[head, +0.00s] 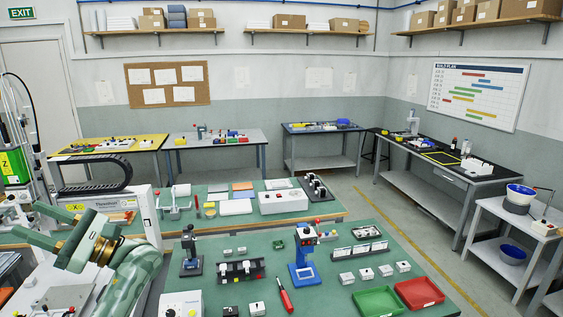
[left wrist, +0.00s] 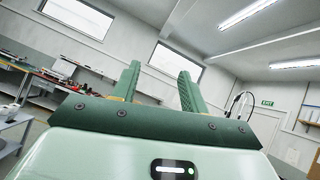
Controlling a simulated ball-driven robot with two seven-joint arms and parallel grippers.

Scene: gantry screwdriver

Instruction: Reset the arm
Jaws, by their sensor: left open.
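My left arm comes in at the lower left of the head view. Its green gripper (head: 28,222) is raised, with the fingers pointing left, away from the green bench. In the left wrist view the two fingers of this gripper (left wrist: 156,78) stand apart with nothing between them. My right gripper is in neither view. A red-handled screwdriver (head: 286,300) lies on the front green bench, well to the right of my left gripper.
The front bench (head: 330,290) carries a blue press stand (head: 303,258), a green tray (head: 378,302), a red tray (head: 419,292) and several small white boxes. The gantry machine (head: 20,165) with its black cable chain (head: 95,172) stands at the far left, near my left arm.

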